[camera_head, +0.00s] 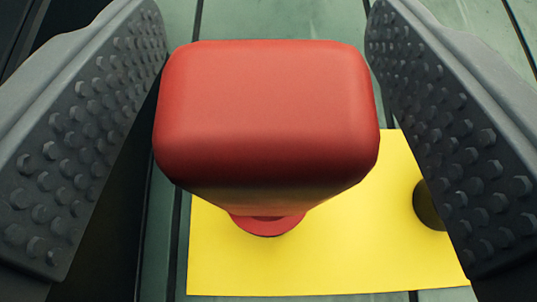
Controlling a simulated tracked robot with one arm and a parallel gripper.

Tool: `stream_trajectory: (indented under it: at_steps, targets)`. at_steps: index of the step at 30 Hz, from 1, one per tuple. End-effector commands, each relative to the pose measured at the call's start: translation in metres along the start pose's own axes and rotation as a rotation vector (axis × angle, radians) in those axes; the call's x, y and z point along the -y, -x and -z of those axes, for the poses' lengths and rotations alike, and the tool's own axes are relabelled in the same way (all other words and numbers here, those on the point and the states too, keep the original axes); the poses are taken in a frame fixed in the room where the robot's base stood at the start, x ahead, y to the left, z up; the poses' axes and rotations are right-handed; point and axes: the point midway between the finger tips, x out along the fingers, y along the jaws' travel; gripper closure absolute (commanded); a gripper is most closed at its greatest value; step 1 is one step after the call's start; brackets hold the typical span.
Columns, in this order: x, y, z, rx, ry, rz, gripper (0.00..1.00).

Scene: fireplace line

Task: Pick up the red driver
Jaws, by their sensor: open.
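The red driver (267,112) fills the middle of the view, seen from above and close up. Its blocky rounded red top is nearest to me, and a narrower red collar shows below it. The rest of it is hidden under the top. My gripper (275,225) is open, with one dark studded finger on each side of the driver. The left finger is close to the red top's left edge, and the right finger is close to its right side. I cannot tell whether either finger touches it.
A yellow sheet (325,260) lies below the driver on a grey-green surface (280,18) with dark seams. A dark round object (428,206) on the sheet is partly hidden behind the right finger.

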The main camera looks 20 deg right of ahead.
Motion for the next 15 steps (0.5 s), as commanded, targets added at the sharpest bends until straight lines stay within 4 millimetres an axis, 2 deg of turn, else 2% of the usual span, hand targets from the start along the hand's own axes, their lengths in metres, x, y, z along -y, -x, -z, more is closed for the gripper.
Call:
stream_trajectory:
  at_steps: [1,2,7,15]
  targets:
    - [0.0001,0.0002,0.0002,0.0,0.0,0.0,0.42]
    - [0.0001,0.0003,0.0002,0.0,0.0,0.0,0.47]
    - [0.0,0.0004,0.0003,0.0,0.0,0.0,0.95]
    - [-0.0001,0.0007,0.0012,-0.001,0.0,0.0,0.95]
